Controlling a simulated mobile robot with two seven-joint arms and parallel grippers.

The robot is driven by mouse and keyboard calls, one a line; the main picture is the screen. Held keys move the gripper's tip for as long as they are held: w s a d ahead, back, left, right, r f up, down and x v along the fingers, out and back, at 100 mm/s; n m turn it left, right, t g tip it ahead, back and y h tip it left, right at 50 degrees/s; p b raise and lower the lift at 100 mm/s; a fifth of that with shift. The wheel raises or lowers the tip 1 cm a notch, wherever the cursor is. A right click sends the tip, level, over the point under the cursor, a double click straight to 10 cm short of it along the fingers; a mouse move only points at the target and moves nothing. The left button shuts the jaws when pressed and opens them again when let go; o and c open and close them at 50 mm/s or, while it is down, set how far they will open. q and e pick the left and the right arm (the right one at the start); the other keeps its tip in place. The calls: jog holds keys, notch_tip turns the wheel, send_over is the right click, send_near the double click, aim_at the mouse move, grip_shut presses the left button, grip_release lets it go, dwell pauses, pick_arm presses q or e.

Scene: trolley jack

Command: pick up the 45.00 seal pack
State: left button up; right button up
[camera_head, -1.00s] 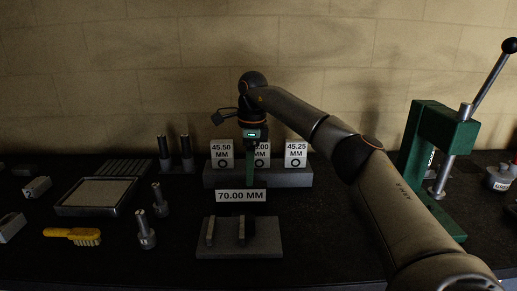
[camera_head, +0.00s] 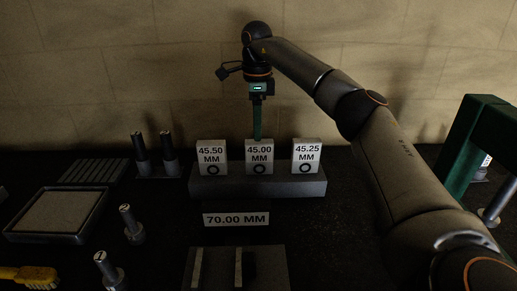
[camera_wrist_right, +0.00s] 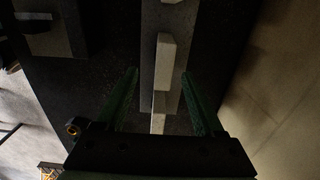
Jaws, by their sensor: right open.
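The 45.00 seal pack (camera_head: 259,157) stands upright as the middle one of three white packs on a grey rack (camera_head: 258,187). In the right wrist view the gripper (camera_wrist_right: 160,74) is open, with a pale pack (camera_wrist_right: 165,61), apparently the middle one, in line between the fingertips. I cannot tell whether the tips are above it or beside it. My left gripper is not in view.
The 45.50 pack (camera_head: 212,158) and 45.25 pack (camera_head: 306,156) stand close on either side. A 70.00 MM sign (camera_head: 236,219) is in front of the rack. A green press (camera_head: 474,150) stands right; grey posts (camera_head: 131,223) and a tray (camera_head: 58,215) are left. The wall is behind.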

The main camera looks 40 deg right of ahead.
aim_at(259, 161)
jog(key=shift+w+d, duration=0.1)
jog(key=shift+f, duration=0.35)
notch_tip(259, 161, down, 6)
jog(key=shift+f, duration=0.1)
jog(key=shift+d+f+p, duration=0.2)
jog(key=shift+f+p, duration=0.15)
jog(key=shift+f, duration=1.05)
jog(key=shift+d+f+p, duration=0.15)
jog(key=shift+f+p, duration=0.2)
jog(key=shift+f, duration=1)
jog(key=shift+c, duration=0.2)
grip_shut()
